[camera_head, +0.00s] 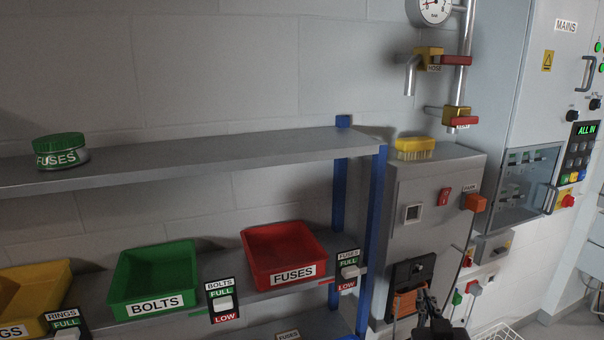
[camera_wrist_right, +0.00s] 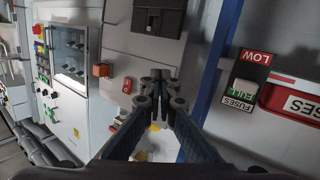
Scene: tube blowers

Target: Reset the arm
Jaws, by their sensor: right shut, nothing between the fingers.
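My right gripper (camera_head: 428,303) shows at the bottom right of the head view, in front of the lower part of the grey cabinet (camera_head: 445,175). In the right wrist view the gripper (camera_wrist_right: 158,80) has its fingers together with nothing between them. It points toward the grey cabinet front and appears apart from it. My left gripper is in neither view.
A shelf with blue posts (camera_head: 372,230) stands left of the gripper. It holds a red FUSES bin (camera_head: 325,246), a green BOLTS bin (camera_head: 118,283), a yellow bin (camera_head: 50,277) and a FUSES jar (camera_head: 60,142). A yellow brush (camera_head: 415,145) lies on the cabinet. The MAINS panel (camera_head: 545,60) is right.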

